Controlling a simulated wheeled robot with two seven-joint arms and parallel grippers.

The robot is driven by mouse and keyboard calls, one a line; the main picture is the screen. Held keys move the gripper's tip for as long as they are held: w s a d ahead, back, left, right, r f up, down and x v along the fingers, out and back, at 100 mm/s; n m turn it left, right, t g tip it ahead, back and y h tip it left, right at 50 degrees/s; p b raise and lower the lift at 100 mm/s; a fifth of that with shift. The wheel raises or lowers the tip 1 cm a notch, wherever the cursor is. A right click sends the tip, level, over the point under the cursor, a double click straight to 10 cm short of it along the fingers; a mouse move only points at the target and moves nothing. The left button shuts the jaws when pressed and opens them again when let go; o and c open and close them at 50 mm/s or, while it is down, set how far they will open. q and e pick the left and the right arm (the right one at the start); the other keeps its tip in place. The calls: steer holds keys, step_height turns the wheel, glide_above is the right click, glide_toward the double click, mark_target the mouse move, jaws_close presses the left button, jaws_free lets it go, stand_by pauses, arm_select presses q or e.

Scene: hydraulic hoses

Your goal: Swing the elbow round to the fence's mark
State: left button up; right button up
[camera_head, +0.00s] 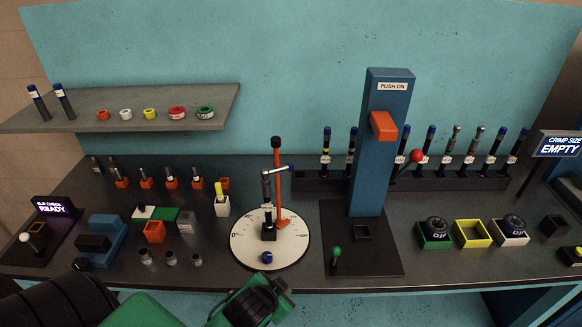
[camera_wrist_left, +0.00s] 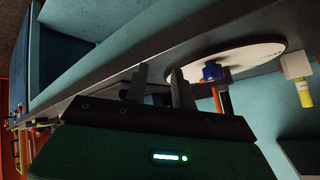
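The elbow (camera_head: 275,172) sits on top of an upright dark hose (camera_head: 267,192) in a black holder on the white round dial (camera_head: 243,248). Its silver arm with a blue tip points right and slightly back, across the fence's post. The orange fence (camera_head: 278,196), black-topped, stands on the dial just behind and right of the hose. A blue knob (camera_head: 266,257) is at the dial's front; it also shows in the left wrist view (camera_wrist_left: 211,72). My left gripper (camera_wrist_left: 158,78) is open and empty, low in front of the dial. The dial's mark is too small to read. My right gripper is not in view.
A blue press column (camera_head: 380,150) with an orange block stands right of the dial, a green-knobbed lever (camera_head: 336,252) at its base. A white holder with a yellow piece (camera_head: 222,206) and small metal cups (camera_head: 171,259) stand left. A hose rack (camera_head: 320,183) runs behind.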

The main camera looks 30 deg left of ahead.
arm_select(q)
steer(key=w+r+m+t+h, duration=0.1)
steer(key=w+r+m+t, duration=0.3)
steer(key=r, duration=0.4)
steer(key=w+d+r+m+t+h, duration=0.1)
steer(key=w+r+t, duration=0.2)
steer(key=w+r, duration=0.3)
steer(key=w+r+m+t+h, duration=0.1)
steer(key=w+r+m+t, duration=0.25)
steer(key=r, duration=0.55)
steer(key=d+r+m+h, duration=0.6)
steer(key=r+m+h, duration=0.5)
steer(key=m+h, duration=0.1)
steer(key=m+g+y, duration=1.3)
steer(key=m+g, duration=0.1)
steer(key=m, duration=0.6)
glide_toward(276, 168)
steer(key=shift+n, duration=0.25)
steer(key=p+x, duration=0.4)
steer(key=x, duration=0.4)
steer(key=shift+f, duration=0.15)
steer(key=shift+c, duration=0.5)
